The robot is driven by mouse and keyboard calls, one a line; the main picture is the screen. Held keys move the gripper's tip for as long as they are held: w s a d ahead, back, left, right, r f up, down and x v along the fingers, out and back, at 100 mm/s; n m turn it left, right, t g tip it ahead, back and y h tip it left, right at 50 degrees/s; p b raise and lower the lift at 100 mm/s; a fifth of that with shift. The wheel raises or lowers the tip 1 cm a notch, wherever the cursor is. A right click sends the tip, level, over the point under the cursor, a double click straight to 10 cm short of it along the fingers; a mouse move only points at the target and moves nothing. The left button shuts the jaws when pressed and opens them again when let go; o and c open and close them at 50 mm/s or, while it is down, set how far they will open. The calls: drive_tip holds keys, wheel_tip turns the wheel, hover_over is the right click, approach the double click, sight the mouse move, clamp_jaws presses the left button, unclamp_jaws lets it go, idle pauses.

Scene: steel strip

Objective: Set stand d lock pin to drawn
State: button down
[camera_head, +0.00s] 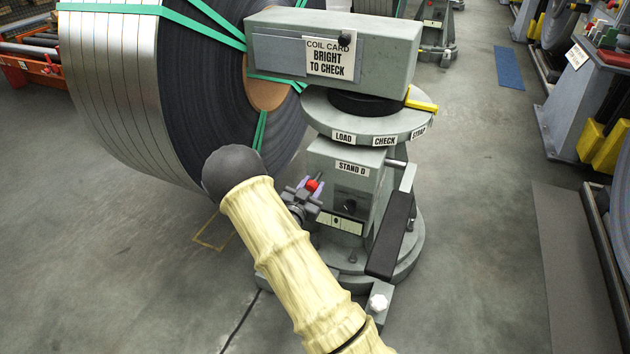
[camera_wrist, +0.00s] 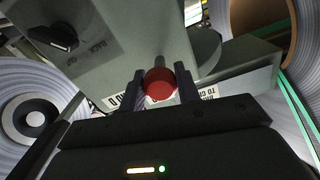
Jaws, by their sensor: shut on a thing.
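The lock pin has a red knob (camera_head: 311,185) on the left side of the stand; the red knob also shows in the wrist view (camera_wrist: 160,84). My gripper (camera_head: 308,191) is at the knob, its two fingers on either side of it. In the wrist view my gripper (camera_wrist: 160,90) is shut on the red knob. A short grey shaft runs from the knob toward the stand. How far the pin is out is unclear.
A black dial (camera_head: 350,206) is on the stand's front face. A yellow handle (camera_head: 421,105) sticks out at the turntable.

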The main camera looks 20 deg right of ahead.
drive_tip(key=shift+s+a, duration=0.5)
drive_tip(key=shift+a, duration=0.05)
drive_tip(key=shift+s+a+f, duration=0.1)
drive_tip(key=shift+a, duration=0.05)
drive_tip(key=c, duration=1)
unclamp_jaws()
drive_tip(key=shift+s, duration=0.1)
drive_tip(key=p+v, duration=0.4)
drive_tip(key=v, duration=1.3)
drive_tip(key=shift+s+a, duration=0.15)
drive_tip(key=shift+a, duration=0.05)
